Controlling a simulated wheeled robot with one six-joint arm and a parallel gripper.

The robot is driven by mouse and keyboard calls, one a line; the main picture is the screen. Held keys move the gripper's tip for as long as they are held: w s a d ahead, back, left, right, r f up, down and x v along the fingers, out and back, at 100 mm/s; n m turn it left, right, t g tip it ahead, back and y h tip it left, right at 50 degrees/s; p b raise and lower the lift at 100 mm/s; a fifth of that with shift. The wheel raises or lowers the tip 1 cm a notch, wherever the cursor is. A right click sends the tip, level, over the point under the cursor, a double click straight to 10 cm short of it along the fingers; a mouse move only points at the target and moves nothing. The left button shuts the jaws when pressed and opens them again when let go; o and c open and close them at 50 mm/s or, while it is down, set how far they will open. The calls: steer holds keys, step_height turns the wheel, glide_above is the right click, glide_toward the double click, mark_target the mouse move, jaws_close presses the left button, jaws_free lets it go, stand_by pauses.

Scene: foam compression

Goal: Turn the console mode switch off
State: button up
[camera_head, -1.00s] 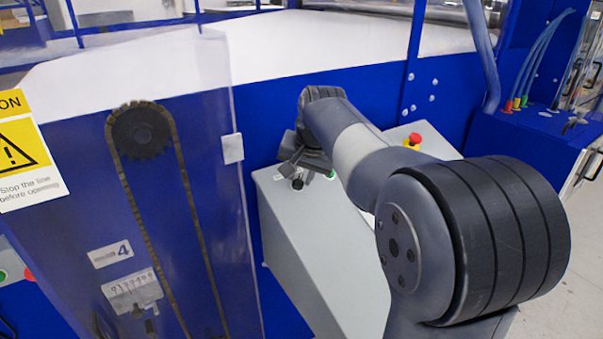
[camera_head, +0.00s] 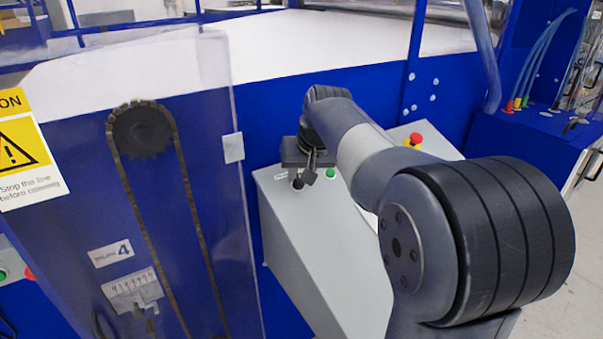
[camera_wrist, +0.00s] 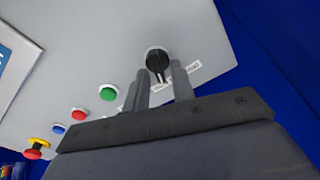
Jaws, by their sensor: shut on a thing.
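The mode switch is a round black knob (camera_wrist: 157,60) on the sloped grey console (camera_head: 315,232), with a small printed label beside it. In the wrist view a pale line runs along the knob's handle, pointing toward my gripper. My gripper (camera_wrist: 160,70) has one finger on each side of the knob and is shut on it. The exact finger contact is hard to see. In the head view the knob (camera_head: 298,185) shows at the console's upper left, with my gripper (camera_head: 308,176) right at it, and my arm covers part of the console.
The console also carries a green button (camera_wrist: 108,92), a blue button (camera_wrist: 59,129), a red button (camera_wrist: 79,114) and a red emergency stop on yellow (camera_head: 414,140). A clear guard over a chain drive (camera_head: 140,130) stands to the left. Blue machine panels rise behind.

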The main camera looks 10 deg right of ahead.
steer(key=n, duration=0.6)
steer(key=shift+a+n+y+b, duration=0.15)
steer(key=shift+n+y+b, duration=0.15)
steer(key=shift+n+y, duration=0.1)
steer(key=n, duration=0.6)
steer(key=shift+s+a+g+y+b, duration=0.15)
steer(key=shift+g+y+b, duration=0.15)
steer(key=shift+r+n, duration=0.1)
steer(key=shift+n, duration=0.3)
steer(key=o, duration=0.7)
steer(key=shift+c, duration=0.2)
steer(key=v, duration=1)
steer(key=shift+s+r+b, duration=0.25)
steer(key=shift+r+b, duration=0.05)
steer(key=shift+r, duration=0.05)
steer(key=x, duration=1.1)
steer(key=shift+p, duration=0.3)
